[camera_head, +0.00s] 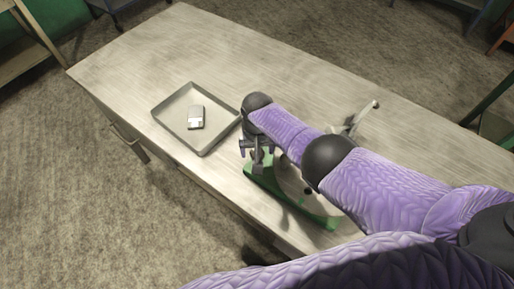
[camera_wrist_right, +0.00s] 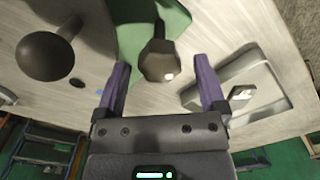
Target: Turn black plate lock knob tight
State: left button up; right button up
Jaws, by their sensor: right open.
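In the right wrist view, a black faceted knob (camera_wrist_right: 158,62) with a small white mark on its end stands on a short stem over a green base (camera_wrist_right: 180,22). My right gripper (camera_wrist_right: 162,66) is open, with one purple finger on each side of the knob and a visible gap to each. My left gripper is not in view.
A grey tray (camera_head: 165,122) holding a small metal piece (camera_head: 196,117) lies left of the fixture. A round black ball handle (camera_wrist_right: 45,56) is left of the knob. The table's far left (camera_head: 150,50) is clear.

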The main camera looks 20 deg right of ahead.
notch_tip(320, 180, up, 9)
jog(key=p, duration=0.4)
jog(key=shift+f+p, duration=0.2)
jog(key=shift+p, duration=0.15)
jog(key=shift+r, duration=0.25)
